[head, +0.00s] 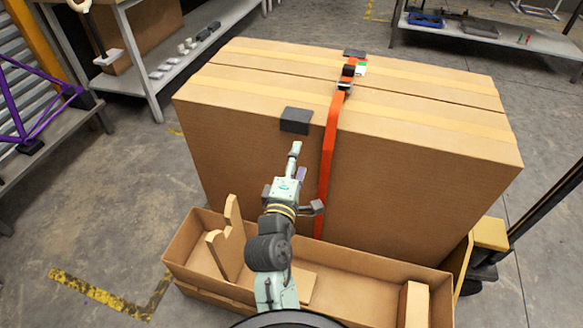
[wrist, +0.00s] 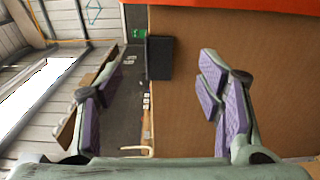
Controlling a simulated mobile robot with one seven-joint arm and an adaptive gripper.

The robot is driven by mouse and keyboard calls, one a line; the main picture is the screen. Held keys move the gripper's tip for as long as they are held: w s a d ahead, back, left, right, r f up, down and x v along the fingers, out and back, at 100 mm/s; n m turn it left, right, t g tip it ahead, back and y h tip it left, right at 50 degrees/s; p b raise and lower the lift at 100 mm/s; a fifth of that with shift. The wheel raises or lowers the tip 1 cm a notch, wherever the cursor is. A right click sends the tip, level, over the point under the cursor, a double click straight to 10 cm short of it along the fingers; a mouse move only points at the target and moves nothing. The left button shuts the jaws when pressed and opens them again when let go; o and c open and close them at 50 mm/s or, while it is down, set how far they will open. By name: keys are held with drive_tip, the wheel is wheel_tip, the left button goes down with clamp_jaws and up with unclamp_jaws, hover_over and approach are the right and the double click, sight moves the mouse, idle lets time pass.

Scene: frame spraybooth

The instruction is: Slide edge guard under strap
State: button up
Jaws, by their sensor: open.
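A dark grey edge guard (head: 296,121) sits over the front top edge of a large cardboard box (head: 250,150). It is left of the orange strap (head: 328,150), with a small gap between them. The strap runs over the box top and down its front face. My gripper (head: 298,160) is open and empty, just below the guard in front of the box. In the wrist view the guard (wrist: 160,57) lies ahead, between the lines of my spread fingers (wrist: 155,95). The strap (wrist: 235,5) crosses the top of that view.
A ratchet buckle (head: 344,88) sits on the strap on the box top. Another dark piece (head: 354,53) is at the far edge. An open cardboard tray (head: 350,285) with upright pieces stands below my arm. Shelves (head: 180,60) stand back left; a bench (head: 490,35) stands back right.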

sight(305, 129)
drive_tip(key=p+x, duration=0.3)
drive_tip(key=x, duration=0.7)
drive_tip(key=shift+w+a+r, duration=0.1)
drive_tip(key=c, duration=1.2)
drive_tip(key=o, duration=0.5)
drive_tip(key=shift+c, duration=1.4)
drive_tip(key=shift+s+d+p, duration=0.25)
drive_tip(key=shift+d+p, duration=0.4)
drive_tip(key=shift+d, duration=0.1)
drive_tip(key=shift+s+d+p, duration=0.3)
drive_tip(key=shift+d+p, duration=0.4)
drive_tip(key=shift+d, duration=0.1)
drive_tip(key=shift+s+d+p, duration=0.25)
drive_tip(key=shift+d+p, duration=0.4)
drive_tip(key=shift+d, duration=0.1)
drive_tip(key=shift+s+d+p, duration=0.15)
drive_tip(key=shift+s+d, duration=0.1)
drive_tip(key=shift+d, duration=0.55)
drive_tip(key=shift+s+d+p, duration=0.1)
drive_tip(key=shift+s+d, duration=0.15)
drive_tip(key=shift+d, duration=0.55)
drive_tip(key=shift+s+d+p, duration=0.15)
drive_tip(key=shift+s+d, duration=0.1)
drive_tip(key=shift+d, duration=0.5)
